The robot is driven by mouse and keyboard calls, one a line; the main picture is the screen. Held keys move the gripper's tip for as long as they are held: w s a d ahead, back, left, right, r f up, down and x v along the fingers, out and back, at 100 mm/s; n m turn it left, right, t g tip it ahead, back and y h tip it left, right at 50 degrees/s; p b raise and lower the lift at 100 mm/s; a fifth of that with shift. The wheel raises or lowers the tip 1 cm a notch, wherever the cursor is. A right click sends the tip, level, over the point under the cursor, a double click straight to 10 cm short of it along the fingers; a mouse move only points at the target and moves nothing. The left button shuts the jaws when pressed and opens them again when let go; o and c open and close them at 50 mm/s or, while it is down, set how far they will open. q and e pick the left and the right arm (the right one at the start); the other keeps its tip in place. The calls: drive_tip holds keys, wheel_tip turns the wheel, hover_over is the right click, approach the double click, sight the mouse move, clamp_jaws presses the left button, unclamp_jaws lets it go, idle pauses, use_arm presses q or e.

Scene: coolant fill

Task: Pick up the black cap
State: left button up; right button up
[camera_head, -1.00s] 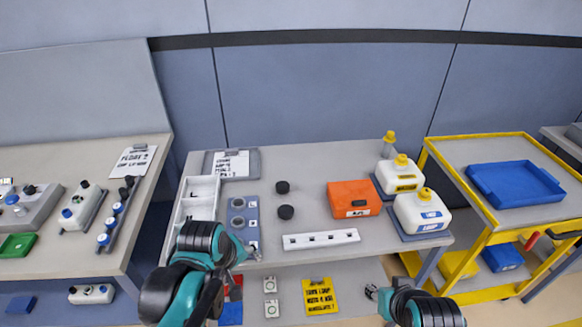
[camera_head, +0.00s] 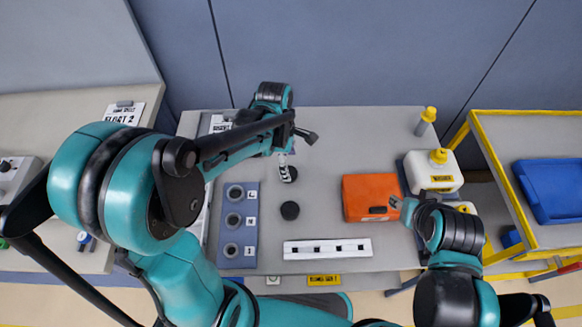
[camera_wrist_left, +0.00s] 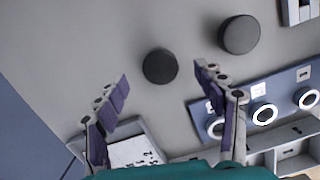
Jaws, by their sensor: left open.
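Two black caps lie on the grey table. The farther cap (camera_head: 290,174) is partly hidden by my left gripper in the head view; the nearer cap (camera_head: 290,210) lies clear in front of it. My left gripper (camera_head: 299,154) is open and empty above the farther cap. In the left wrist view the farther cap (camera_wrist_left: 160,66) shows just beyond the gap between the open fingertips (camera_wrist_left: 163,80), and the other cap (camera_wrist_left: 239,34) is up and right. My right gripper (camera_head: 385,206) is over the orange box; its finger opening is unclear.
A blue-grey holder with three rings (camera_head: 251,188) stands left of the caps. A white strip with square holes (camera_head: 327,249) lies in front. The orange box (camera_head: 362,187) and a white jug with yellow cap (camera_head: 432,172) are to the right. Table around the nearer cap is clear.

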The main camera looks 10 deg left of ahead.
use_arm(q)
drive_tip(key=shift+s+f, duration=0.1)
drive_tip(key=shift+f, duration=0.5)
wheel_tip(320, 180, down, 5)
drive_tip(key=b, duration=0.2)
drive_tip(key=shift+b, duration=0.4)
drive_tip(key=c, duration=1)
